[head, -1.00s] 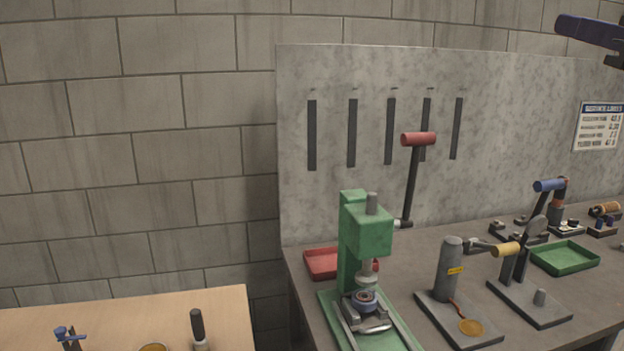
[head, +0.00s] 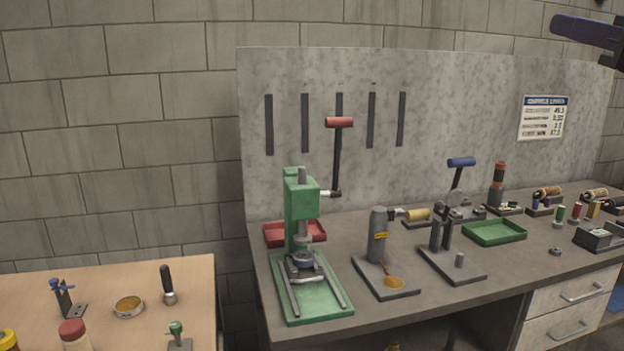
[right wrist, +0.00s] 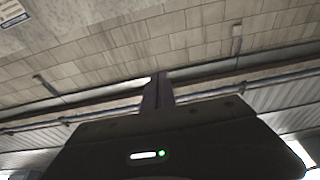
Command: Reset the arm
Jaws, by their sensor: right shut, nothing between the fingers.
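My right gripper (head: 560,26) shows as a dark purple shape in the top right corner of the head view, high in front of the wall panel and well clear of the bench. In the right wrist view its fingers (right wrist: 157,90) are together and empty, pointing up toward the wall and ceiling. The rest of the right arm is mostly cut off by the picture's edge. My left gripper is not in any view.
A grey workbench (head: 410,285) holds a green press (head: 302,205) with a red-handled lever, grey fixtures, a red tray, a green tray (head: 494,232) and several spools. A wooden table (head: 215,290) with small tools stands at left. Space above the bench front is clear.

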